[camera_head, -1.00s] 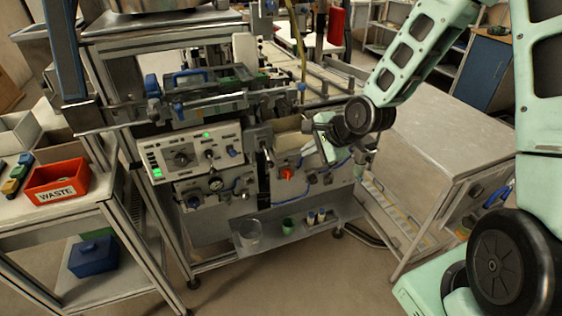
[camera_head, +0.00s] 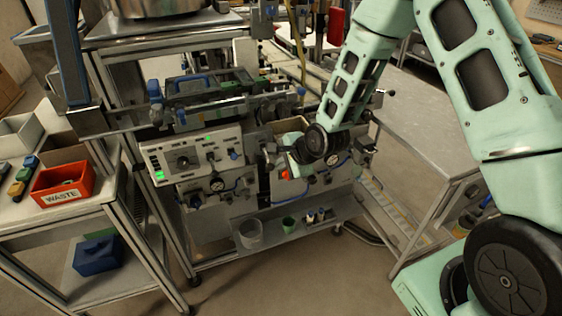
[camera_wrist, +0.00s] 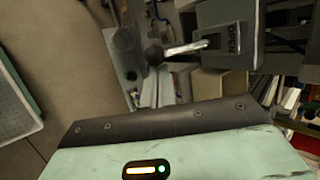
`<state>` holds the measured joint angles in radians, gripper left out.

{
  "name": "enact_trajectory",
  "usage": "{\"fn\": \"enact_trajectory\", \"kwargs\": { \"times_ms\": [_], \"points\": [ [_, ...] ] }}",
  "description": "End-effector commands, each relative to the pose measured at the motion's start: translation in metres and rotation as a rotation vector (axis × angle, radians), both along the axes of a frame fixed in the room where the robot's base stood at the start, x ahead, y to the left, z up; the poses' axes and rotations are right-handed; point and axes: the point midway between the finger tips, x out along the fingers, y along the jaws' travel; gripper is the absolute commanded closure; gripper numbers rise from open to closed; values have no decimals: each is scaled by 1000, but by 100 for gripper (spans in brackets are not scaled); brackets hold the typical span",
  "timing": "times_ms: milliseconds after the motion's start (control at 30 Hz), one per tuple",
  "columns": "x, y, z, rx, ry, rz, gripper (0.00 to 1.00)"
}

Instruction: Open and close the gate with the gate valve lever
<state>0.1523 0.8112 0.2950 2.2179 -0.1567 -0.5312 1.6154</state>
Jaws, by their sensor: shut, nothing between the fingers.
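In the wrist view, a metal lever (camera_wrist: 182,50) with a dark rounded end sticks out from a grey block marked OPEN (camera_wrist: 232,38). I take this to be the gate valve lever. My gripper (camera_head: 284,160) is shut and empty in the head view, at the front of the machine near its middle. It covers part of the panel there, and I cannot pick out the lever clearly in that view. The wrist view shows the dark edge and pale green housing of my gripper below the lever, with a gap between housing and lever. I cannot tell whether the fingertips touch it.
The machine has a control panel (camera_head: 190,158) with a lit green display, left of my gripper. A lower shelf (camera_head: 268,236) holds small cups. A red WASTE bin (camera_head: 62,184) stands on the left cart. A metal table (camera_head: 425,125) is at right. The floor in front is clear.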

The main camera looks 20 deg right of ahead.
Motion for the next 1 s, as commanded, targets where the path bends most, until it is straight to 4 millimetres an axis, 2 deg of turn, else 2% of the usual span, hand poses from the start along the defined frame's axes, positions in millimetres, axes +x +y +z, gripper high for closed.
{"fn": "enact_trajectory", "kwargs": {
  "times_ms": [367,1000],
  "points": [
    [0,0,1,1,4,-1,100],
    [-1,0,11,1,111,-2,100]
  ]
}}
